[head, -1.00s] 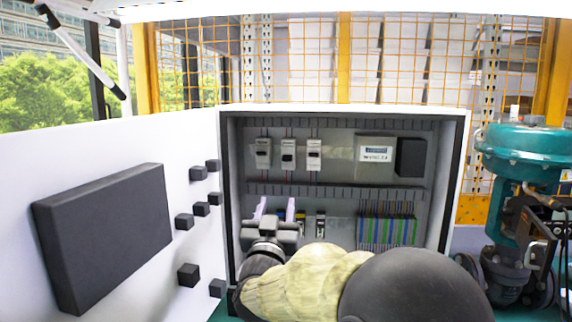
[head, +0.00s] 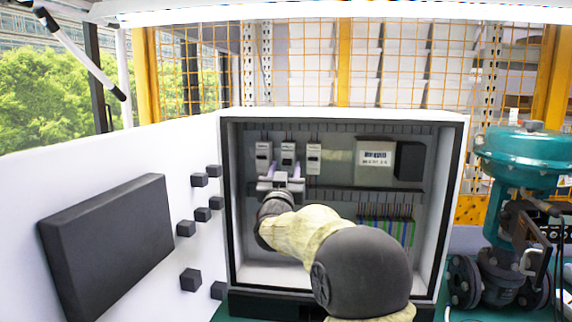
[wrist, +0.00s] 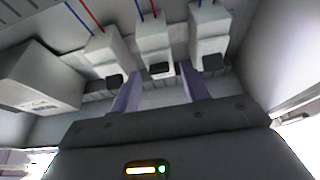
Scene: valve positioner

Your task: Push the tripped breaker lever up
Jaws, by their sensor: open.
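Three light grey breakers with black levers sit in a row at the upper left of the open cabinet. The middle breaker (head: 288,153) has its lever (wrist: 160,69) set lower than its neighbours' levers; the wrist view appears upside down. The left breaker (head: 263,151) and the right breaker (head: 313,158) flank it. My gripper (head: 284,171) is open and empty, just below the middle breaker. In the wrist view its pale purple fingers (wrist: 158,73) stand apart, one on each side of the middle lever. I cannot tell whether they touch anything.
A grey device with a label (head: 376,157) and a black box (head: 409,160) sit right of the breakers. A slotted duct (head: 350,193) runs below. The white cabinet door (head: 110,170) stands open at left with black blocks. A teal valve (head: 520,160) stands at right.

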